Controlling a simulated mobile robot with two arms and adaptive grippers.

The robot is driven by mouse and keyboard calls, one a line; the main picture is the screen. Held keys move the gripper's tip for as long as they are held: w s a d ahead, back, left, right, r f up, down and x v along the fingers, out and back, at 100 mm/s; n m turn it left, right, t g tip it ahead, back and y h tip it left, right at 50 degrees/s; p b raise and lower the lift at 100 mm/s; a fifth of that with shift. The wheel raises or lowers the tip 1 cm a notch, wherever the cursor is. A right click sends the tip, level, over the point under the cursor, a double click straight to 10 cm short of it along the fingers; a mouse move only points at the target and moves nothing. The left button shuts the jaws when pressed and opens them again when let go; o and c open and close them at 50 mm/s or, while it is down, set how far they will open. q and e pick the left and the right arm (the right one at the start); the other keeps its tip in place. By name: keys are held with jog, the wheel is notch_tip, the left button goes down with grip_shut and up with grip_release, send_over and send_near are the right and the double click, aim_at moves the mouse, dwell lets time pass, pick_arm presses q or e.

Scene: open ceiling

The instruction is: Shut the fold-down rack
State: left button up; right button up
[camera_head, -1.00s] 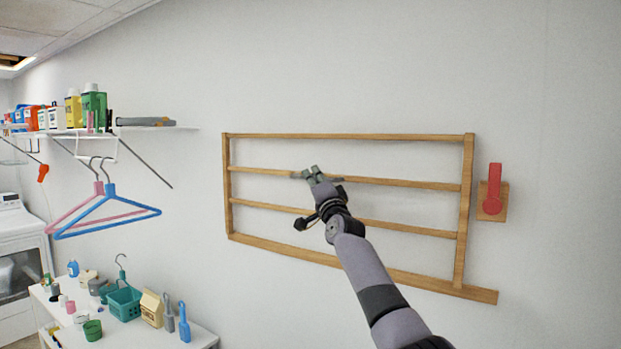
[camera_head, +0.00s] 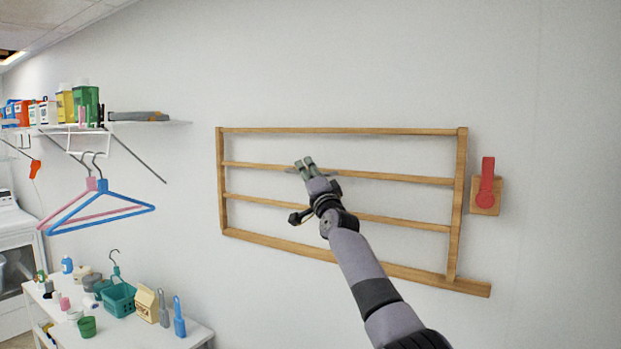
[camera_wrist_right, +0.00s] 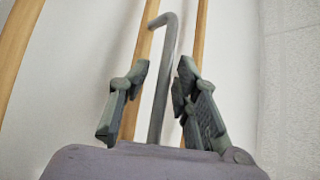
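The fold-down rack (camera_head: 340,131) is a wooden frame with several horizontal rails on the white wall. It looks upright and close to the wall; any small gap behind it cannot be told. A red lever (camera_head: 487,178) points up on a small wooden block right of the frame. My right gripper (camera_head: 305,162) is in front of the second rail from the top, left of the rack's middle. In the right wrist view its fingers (camera_wrist_right: 163,75) are apart, with a grey bent rod (camera_wrist_right: 160,90) between them. Contact with the rod is unclear. My left gripper is out of view.
A wall shelf (camera_head: 150,123) with bottles stands at left, with pink and blue hangers (camera_head: 125,208) below it. A white table (camera_head: 140,333) holds a teal basket (camera_head: 119,300) and small items at lower left. The wall above the rack is clear.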

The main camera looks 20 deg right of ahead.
jog(key=shift+s+a+f, duration=0.1)
jog(key=shift+s+a, duration=0.1)
jog(key=shift+a, duration=0.1)
jog(key=v, duration=1.1)
jog(key=shift+s+d, duration=0.3)
